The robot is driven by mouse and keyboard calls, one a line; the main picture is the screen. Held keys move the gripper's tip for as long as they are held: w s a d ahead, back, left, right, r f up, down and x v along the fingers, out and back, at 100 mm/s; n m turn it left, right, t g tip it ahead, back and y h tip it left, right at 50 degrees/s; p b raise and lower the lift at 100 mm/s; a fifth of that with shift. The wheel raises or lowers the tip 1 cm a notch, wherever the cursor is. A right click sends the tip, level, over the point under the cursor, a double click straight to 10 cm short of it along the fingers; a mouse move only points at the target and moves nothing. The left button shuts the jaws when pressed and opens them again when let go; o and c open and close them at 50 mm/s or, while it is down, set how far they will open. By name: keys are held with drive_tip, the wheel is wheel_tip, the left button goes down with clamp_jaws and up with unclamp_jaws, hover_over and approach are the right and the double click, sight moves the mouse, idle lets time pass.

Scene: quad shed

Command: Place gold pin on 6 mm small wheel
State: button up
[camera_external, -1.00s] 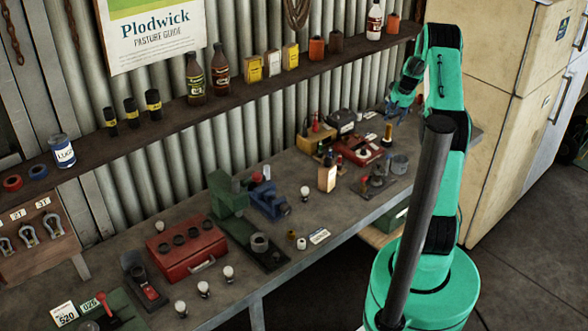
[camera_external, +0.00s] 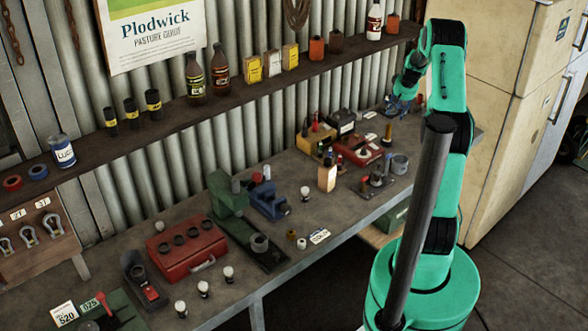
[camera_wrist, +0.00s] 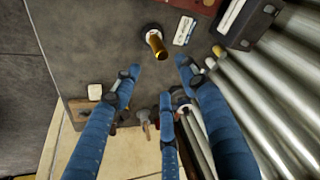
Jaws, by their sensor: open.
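A gold pin (camera_wrist: 157,44) stands on a dark round base with a pale rim in the wrist view, beyond my fingertips. It also shows in the external view (camera_external: 388,131) near the far end of the bench. My gripper (camera_wrist: 158,72) has its blue fingers spread, with nothing between them. In the external view my gripper (camera_external: 398,104) hangs above the bench, just above and right of the gold pin. The pin and fingers look apart. I cannot tell which thing is the 6 mm small wheel; no size marking is readable.
A white label card (camera_wrist: 184,30) lies beside the pin. A red tray (camera_external: 358,151), a dark stand with small posts (camera_external: 375,183) and a grey cup (camera_external: 399,164) are near it. The corrugated wall (camera_wrist: 285,85) and bench edge are close to my gripper.

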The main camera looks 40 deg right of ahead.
drive_tip(key=shift+r, duration=0.1)
drive_tip(key=s+a+r+n, duration=0.1)
drive_tip(key=a+r, duration=0.6)
drive_tip(key=a, duration=0.5)
drive_tip(key=s+a+r+n+t, duration=0.1)
drive_tip(key=a+r, duration=0.7)
drive_tip(key=a, duration=0.3)
drive_tip(key=s+a+r+n, duration=0.1)
drive_tip(key=a+r, duration=0.6)
drive_tip(key=a, duration=0.5)
drive_tip(key=s+a+r+n+y, duration=0.1)
drive_tip(key=s+a+r, duration=0.1)
drive_tip(key=s+a, duration=0.4)
drive_tip(key=s+a+r+n, duration=0.1)
drive_tip(key=s+a+r, duration=0.2)
drive_tip(key=a, duration=0.5)
drive_tip(key=s+a+f+n, duration=0.1)
drive_tip(key=s+a, duration=0.4)
drive_tip(key=s, duration=0.3)
drive_tip(key=s+a+t+y, duration=0.1)
drive_tip(key=s+a, duration=0.4)
drive_tip(key=s, duration=0.4)
drive_tip(key=shift+a+f+n, duration=0.35)
drive_tip(key=shift+n, duration=0.05)
